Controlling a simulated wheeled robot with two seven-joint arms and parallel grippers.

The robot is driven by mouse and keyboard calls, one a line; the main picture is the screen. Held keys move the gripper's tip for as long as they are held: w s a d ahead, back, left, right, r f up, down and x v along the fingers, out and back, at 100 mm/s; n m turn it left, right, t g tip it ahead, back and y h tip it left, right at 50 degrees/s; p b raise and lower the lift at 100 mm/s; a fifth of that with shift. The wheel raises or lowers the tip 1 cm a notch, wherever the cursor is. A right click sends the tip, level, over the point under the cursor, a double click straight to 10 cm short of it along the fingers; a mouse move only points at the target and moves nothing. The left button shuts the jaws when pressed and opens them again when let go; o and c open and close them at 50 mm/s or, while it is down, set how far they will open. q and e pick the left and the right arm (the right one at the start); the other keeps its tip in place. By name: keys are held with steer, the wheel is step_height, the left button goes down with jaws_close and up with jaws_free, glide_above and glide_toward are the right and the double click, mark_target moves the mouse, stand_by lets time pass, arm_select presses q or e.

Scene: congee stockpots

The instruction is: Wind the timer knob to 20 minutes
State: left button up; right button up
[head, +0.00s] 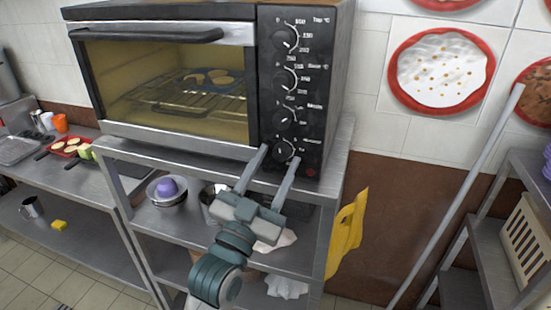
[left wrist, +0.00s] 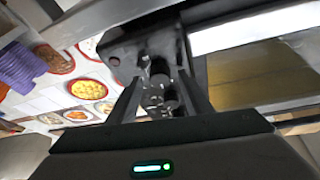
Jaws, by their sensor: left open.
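The oven's control panel (head: 312,100) carries several dark round knobs in a column, with white dial marks too small to read surely. The lowest knob (head: 285,150), probably the timer, sits just above a small red spot. My left gripper (head: 277,157) is open, with its fingers pointing up at the panel, one on either side of the lowest knob. In the left wrist view, that knob (left wrist: 159,68) shows between the two finger tips, and nothing is clearly gripped. I cannot tell whether the fingers touch it. My right gripper is not in view.
The oven (head: 165,80) stands on a steel shelf rack (head: 190,150). Its glass door is closed, with a tray of food inside.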

arm_select(q)
steer(key=shift+w, duration=0.2)
steer(key=c, duration=1.1)
steer(key=shift+o, duration=0.2)
steer(key=shift+r, duration=0.1)
